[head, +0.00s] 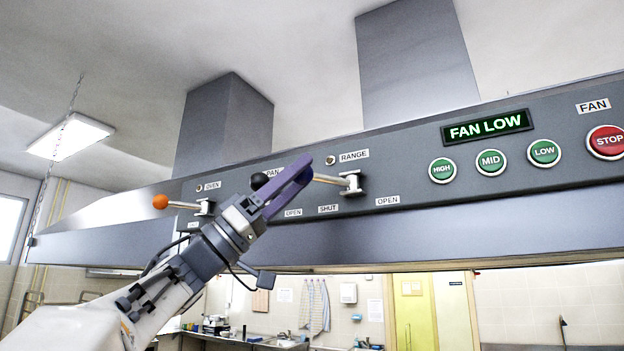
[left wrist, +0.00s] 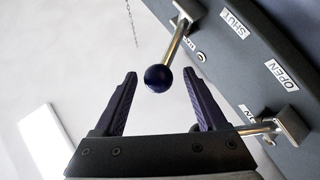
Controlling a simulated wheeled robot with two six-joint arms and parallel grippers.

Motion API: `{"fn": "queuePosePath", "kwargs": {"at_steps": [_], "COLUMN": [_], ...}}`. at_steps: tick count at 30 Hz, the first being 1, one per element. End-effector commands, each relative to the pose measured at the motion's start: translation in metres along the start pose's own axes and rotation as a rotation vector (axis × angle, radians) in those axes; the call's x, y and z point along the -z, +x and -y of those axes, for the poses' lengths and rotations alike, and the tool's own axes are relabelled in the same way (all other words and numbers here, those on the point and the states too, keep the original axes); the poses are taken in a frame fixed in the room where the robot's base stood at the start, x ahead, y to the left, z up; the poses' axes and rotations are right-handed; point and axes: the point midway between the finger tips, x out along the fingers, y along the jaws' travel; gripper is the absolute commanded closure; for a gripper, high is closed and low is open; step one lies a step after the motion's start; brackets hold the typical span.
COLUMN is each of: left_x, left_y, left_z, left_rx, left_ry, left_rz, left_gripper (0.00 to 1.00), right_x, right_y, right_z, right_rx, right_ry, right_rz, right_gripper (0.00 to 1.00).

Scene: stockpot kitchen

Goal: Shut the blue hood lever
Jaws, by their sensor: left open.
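The blue hood lever is the one by the RANGE label. Its metal rod (head: 330,179) points left from its mount, with SHUT at lower left and OPEN at lower right. In the left wrist view the dark blue knob (left wrist: 158,78) shows in the gap between the open fingers, near the tips, apart from both. Whether the fingers reach around it in depth I cannot tell. My right gripper is not in view.
An orange-knobbed lever (head: 160,201) by OVEN and a black-knobbed lever (head: 259,181) by PAN sit left on the grey hood panel (head: 415,185). The PAN lever is close to my gripper. Fan buttons (head: 491,163) and a FAN LOW display (head: 487,127) are at right.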

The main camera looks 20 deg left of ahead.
Motion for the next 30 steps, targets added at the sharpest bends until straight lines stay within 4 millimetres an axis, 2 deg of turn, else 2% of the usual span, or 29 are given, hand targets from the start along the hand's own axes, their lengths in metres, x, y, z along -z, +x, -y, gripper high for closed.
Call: {"fn": "queuePosePath", "kwargs": {"at_steps": [1, 3, 10, 30], "left_x": [-0.005, -0.004, -0.002, 0.000], "left_y": [-0.016, -0.029, -0.057, -0.062], "left_z": [0.001, 0.001, 0.000, 0.000], "left_rx": [0.003, 0.003, 0.001, 0.000], "left_ry": [0.005, 0.004, 0.001, -0.001], "left_rz": [-0.001, -0.001, -0.001, -0.001], "left_gripper": [0.26, 0.26, 0.26, 0.26], "right_x": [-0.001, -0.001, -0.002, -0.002], "right_y": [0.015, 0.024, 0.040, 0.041], "right_z": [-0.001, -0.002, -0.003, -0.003], "right_rx": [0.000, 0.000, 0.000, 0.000], "right_ry": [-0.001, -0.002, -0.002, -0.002], "right_rz": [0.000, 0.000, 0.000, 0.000], "right_gripper": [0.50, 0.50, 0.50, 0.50]}}
